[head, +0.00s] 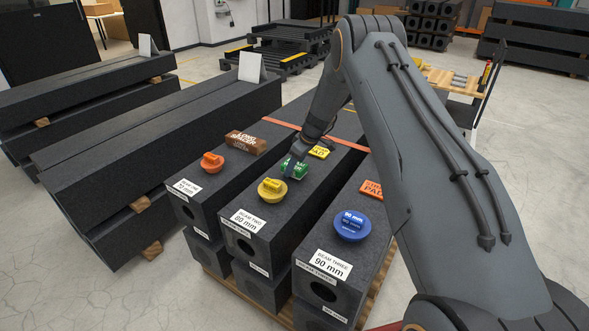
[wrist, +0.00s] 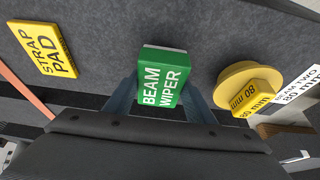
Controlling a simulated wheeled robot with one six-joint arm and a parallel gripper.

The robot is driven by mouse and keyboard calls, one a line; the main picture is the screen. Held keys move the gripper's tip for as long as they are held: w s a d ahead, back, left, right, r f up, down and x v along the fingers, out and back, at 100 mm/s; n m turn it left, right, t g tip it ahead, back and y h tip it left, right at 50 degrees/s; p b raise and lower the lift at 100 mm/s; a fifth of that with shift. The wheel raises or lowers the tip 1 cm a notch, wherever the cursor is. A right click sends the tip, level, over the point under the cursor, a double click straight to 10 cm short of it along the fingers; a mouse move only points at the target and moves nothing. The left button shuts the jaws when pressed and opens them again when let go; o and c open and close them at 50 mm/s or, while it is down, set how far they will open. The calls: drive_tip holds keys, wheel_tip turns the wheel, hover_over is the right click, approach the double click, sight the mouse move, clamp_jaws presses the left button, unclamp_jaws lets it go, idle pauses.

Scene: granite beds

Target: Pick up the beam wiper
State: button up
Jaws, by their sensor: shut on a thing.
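The beam wiper is a green block with white lettering; it shows in the wrist view (wrist: 163,78) and in the head view (head: 293,168) on or just above the top of beam two (head: 259,205). My gripper (wrist: 160,95) is shut on the beam wiper, one finger on each side of it. In the head view my gripper (head: 296,154) reaches down to it from above and partly hides it. I cannot tell whether the wiper touches the beam.
A yellow 80 mm plug (wrist: 250,88) stands close right of the wiper in the wrist view. A yellow strap pad (wrist: 48,50) lies left. Nearby are an orange plug (head: 212,162), a brown long spacer (head: 246,142), a blue 90 mm plug (head: 352,226) and an orange pad (head: 372,189).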

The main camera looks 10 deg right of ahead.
wheel_tip(320, 180, up, 2)
drive_tip(key=shift+w+r+b, duration=0.1)
drive_tip(key=shift+b, duration=0.45)
drive_tip(key=shift+s+d+r, duration=0.1)
drive_tip(key=shift+s+d, duration=0.5)
drive_tip(key=s+d+b, duration=0.4)
drive_tip(key=s+d, duration=0.7)
drive_tip(key=shift+s+d, duration=0.3)
drive_tip(key=shift+s, duration=0.1)
drive_tip(key=shift+r, duration=0.1)
drive_tip(key=o, duration=0.5)
drive_tip(key=c, duration=0.3)
drive_tip(key=shift+c, duration=0.2)
wheel_tip(320, 180, up, 8)
drive_tip(key=p, duration=0.2)
drive_tip(key=s+a+r+m+t+h+b, duration=0.1)
drive_tip(key=s+a+m, duration=0.4)
drive_tip(key=s+a, duration=0.5)
drive_tip(key=a+r+b, duration=0.1)
drive_tip(key=a, duration=0.1)
drive_tip(key=shift+s+a+m+h, duration=0.25)
drive_tip(key=shift+a+m+h, duration=0.05)
drive_tip(key=shift+a+h, duration=0.1)
